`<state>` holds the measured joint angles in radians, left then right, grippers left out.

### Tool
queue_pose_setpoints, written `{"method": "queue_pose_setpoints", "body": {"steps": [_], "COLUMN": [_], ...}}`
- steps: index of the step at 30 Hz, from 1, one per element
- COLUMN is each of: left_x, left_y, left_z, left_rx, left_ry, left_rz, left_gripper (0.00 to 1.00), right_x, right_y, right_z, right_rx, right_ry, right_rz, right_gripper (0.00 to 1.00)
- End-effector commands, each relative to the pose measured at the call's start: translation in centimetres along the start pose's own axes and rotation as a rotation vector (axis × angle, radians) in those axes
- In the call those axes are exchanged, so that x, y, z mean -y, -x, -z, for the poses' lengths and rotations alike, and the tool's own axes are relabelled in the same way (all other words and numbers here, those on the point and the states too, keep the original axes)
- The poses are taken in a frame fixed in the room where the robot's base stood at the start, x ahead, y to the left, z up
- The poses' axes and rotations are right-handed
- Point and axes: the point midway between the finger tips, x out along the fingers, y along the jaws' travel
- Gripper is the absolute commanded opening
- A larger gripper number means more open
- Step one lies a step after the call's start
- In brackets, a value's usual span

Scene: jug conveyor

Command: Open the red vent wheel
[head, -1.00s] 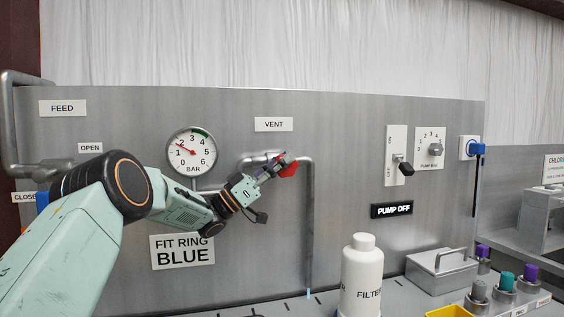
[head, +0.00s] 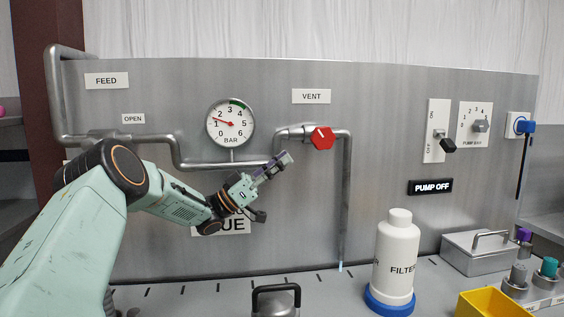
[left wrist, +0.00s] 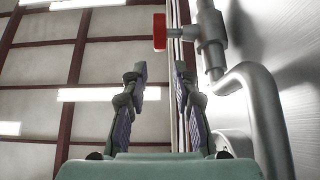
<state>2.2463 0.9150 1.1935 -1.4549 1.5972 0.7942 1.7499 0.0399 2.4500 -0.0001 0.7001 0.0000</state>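The red vent wheel (head: 322,138) is a hexagonal knob on the vent pipe, under the VENT label (head: 311,96). It shows whole and uncovered in the head view. My left gripper (head: 281,164) is to the left of the wheel and a little lower, apart from it. In the left wrist view the two fingers stand apart with nothing between them, and the wheel (left wrist: 160,32) shows edge-on beyond the fingertips. My right gripper is in neither view.
The pressure gauge (head: 231,123) needle is near 2. The vent pipe (head: 346,200) runs down to the bench. A white filter bottle (head: 396,255) stands in a blue ring (head: 388,305). A yellow bin (head: 490,305) and a lidded metal box (head: 481,252) are at right.

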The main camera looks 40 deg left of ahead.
Motion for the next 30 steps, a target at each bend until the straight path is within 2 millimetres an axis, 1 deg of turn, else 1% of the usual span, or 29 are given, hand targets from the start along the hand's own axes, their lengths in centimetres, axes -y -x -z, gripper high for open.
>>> {"method": "queue_pose_setpoints", "body": {"steps": [2,5,8,9,12,15,17,20,22,24,27,30], "left_x": [0.0,0.0,-0.2,-0.3,-0.9,-1.5,-1.7,-1.9,-1.7,-1.3,-0.7,-0.1], "left_y": [-0.1,-0.9,-2.6,-3.4,-5.4,-7.2,-8.2,-9.2,-9.2,-8.6,-7.2,-6.6], "left_z": [0.1,1.4,4.4,5.9,8.5,9.9,10.4,10.2,9.3,7.8,5.3,4.3], "left_rx": [-0.001,-0.012,-0.037,-0.047,-0.02,0.055,0.114,0.252,0.362,0.458,0.568,0.618], "left_ry": [-0.001,-0.008,-0.026,-0.036,-0.052,-0.053,-0.052,-0.044,-0.039,-0.034,-0.023,-0.011], "left_rz": [-0.001,-0.005,-0.017,-0.026,-0.057,-0.082,-0.093,-0.1,-0.091,-0.073,-0.039,-0.01], "left_gripper": [0.28,0.28,0.28,0.28,0.28,0.28,0.28,0.28,0.28,0.28,0.28,0.28], "right_x": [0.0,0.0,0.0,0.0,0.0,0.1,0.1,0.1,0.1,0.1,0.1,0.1], "right_y": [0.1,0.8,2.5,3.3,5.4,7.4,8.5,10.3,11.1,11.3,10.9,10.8], "right_z": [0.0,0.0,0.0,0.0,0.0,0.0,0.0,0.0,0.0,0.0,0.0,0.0], "right_rx": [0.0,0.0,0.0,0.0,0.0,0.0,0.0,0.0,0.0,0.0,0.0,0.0], "right_ry": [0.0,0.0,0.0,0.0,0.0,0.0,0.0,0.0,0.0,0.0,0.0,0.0], "right_rz": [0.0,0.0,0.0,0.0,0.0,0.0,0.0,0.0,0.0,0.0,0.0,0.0], "right_gripper": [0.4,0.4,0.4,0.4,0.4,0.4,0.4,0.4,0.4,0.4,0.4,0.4]}}
